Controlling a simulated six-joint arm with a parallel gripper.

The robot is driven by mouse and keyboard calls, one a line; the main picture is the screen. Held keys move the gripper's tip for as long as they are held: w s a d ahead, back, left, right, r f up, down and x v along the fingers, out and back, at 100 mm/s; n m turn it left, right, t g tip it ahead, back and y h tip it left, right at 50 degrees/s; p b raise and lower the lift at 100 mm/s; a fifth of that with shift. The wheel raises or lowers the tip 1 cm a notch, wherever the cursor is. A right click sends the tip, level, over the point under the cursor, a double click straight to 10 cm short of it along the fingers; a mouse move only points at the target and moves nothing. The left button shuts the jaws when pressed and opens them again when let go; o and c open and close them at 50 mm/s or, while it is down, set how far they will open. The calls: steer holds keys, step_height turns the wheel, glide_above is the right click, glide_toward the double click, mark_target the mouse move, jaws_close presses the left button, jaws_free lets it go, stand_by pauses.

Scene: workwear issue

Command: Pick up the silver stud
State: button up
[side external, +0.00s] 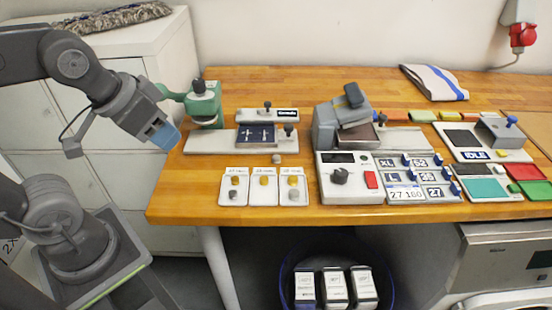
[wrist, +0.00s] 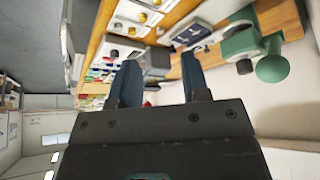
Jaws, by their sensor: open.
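My gripper (side external: 164,136) hangs in the air to the left of the wooden table, apart from everything on it. In the wrist view its two blue fingers (wrist: 160,82) stand apart with nothing between them. Three small white trays, the left (side external: 224,198), middle (side external: 254,199) and right (side external: 283,200), lie near the table's front edge and hold small gold and greyish pieces. A small greyish round piece (side external: 277,159) lies on the wood just behind the trays. Which grey piece is the silver stud is too small to tell.
A green press (side external: 205,103) stands at the table's back left, nearest my gripper. A dark blue pad (side external: 257,135) lies on a white base behind the trays. A grey machine (side external: 326,127) and a control box (side external: 350,190) stand right of them. The front left corner is bare.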

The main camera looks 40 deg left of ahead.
steer(key=shift+o, duration=0.3)
steer(key=shift+o, duration=0.7)
